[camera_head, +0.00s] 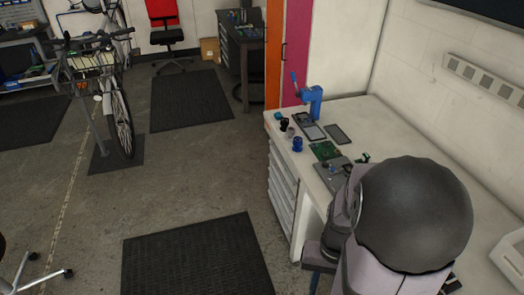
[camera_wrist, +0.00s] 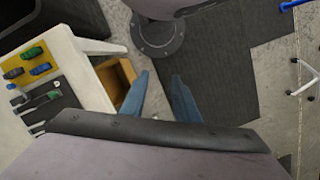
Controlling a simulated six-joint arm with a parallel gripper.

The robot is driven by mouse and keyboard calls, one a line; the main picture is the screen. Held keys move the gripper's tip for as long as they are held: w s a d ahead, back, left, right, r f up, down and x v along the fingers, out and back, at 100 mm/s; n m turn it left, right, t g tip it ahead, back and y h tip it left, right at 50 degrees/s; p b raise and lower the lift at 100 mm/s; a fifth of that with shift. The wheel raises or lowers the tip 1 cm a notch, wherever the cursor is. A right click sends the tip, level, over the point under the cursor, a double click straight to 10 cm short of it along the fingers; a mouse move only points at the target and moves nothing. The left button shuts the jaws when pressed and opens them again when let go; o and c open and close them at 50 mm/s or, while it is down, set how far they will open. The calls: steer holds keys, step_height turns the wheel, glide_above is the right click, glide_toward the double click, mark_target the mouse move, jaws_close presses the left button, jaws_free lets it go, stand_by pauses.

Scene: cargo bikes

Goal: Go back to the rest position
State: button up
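My gripper (camera_wrist: 161,82) shows in the wrist view as two blue fingers with a gap between them. It is open, and nothing is seen between the fingers. It hangs over the floor beside the white workbench (camera_wrist: 82,48). In the head view my arm fills the lower right, in front of the workbench (camera_head: 348,112). Only a small blue part of my gripper's end shows there, low beside the bench, and the rest is hidden by the arm.
On the bench are a blue press (camera_head: 313,97), a green circuit board (camera_head: 325,150), a dark flat panel (camera_head: 338,133) and small cups. A black mat (camera_head: 197,257) lies on open floor left of the bench. A bicycle (camera_head: 118,110) stands further left.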

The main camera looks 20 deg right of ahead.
steer(key=w+a+r+n+t, duration=0.1)
steer(key=w+a+n, duration=0.1)
steer(key=a+n, duration=0.1)
steer(key=w+a+r+n+t+h, duration=0.1)
steer(key=w+a+r+n, duration=0.1)
steer(key=a, duration=0.4)
steer(key=shift+w+a+n, duration=0.25)
steer(key=shift+w+n, duration=0.25)
steer(key=shift+w, duration=0.25)
steer(key=shift+b, duration=0.35)
stand_by(0.6)
